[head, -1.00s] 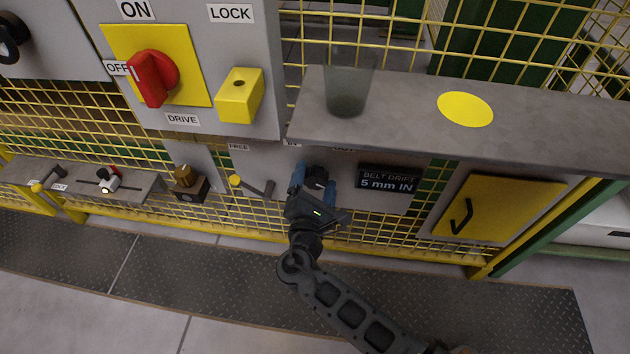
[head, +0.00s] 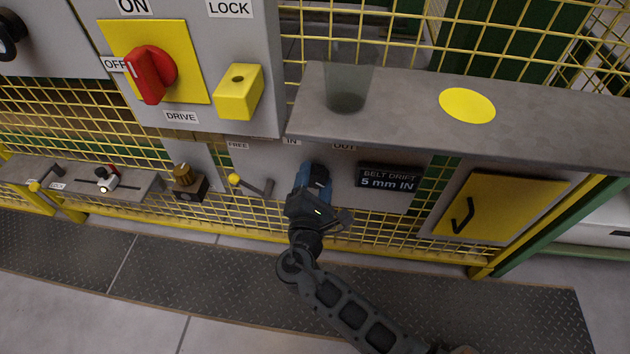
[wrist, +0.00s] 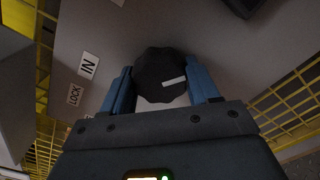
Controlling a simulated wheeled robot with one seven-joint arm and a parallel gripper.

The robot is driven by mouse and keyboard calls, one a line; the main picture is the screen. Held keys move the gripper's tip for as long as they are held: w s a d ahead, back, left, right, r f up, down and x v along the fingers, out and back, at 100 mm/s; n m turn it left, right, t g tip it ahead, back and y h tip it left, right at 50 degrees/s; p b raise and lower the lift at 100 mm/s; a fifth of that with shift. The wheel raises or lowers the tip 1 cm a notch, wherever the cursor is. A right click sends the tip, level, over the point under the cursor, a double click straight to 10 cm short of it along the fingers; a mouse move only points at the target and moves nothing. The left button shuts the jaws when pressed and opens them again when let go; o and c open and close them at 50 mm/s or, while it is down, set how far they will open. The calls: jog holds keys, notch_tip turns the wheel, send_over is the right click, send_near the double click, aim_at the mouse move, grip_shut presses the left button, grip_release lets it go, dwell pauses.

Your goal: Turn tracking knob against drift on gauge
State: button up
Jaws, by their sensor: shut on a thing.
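The black tracking knob (wrist: 160,72) with a white pointer mark is on the grey panel. In the wrist view it sits between the two blue fingers of my gripper (wrist: 163,88), which is shut on it. In the head view my gripper (head: 313,178) reaches up to the panel below the shelf and hides most of the knob. The drift gauge (head: 388,180), to the right of my gripper, reads "BELT DRIFT 5 mm IN".
A grey shelf (head: 560,125) with a dark translucent cup (head: 347,90) overhangs the panel. A yellow-knobbed lever (head: 236,180) and a small brass knob (head: 184,174) are to the left. A yellow hatch (head: 492,215) is at right. Yellow mesh surrounds the panels.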

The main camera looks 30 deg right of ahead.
jog(key=m+b, duration=0.3)
jog(key=shift+f+m+b, duration=0.3)
jog(key=shift+m+b, duration=0.05)
jog(key=shift+m, duration=0.05)
jog(key=m+b, duration=0.3)
jog(key=shift+r, duration=0.15)
jog(key=o, duration=1)
jog(key=shift+r, duration=0.1)
jog(key=p+v, duration=0.1)
jog(key=v, duration=0.7)
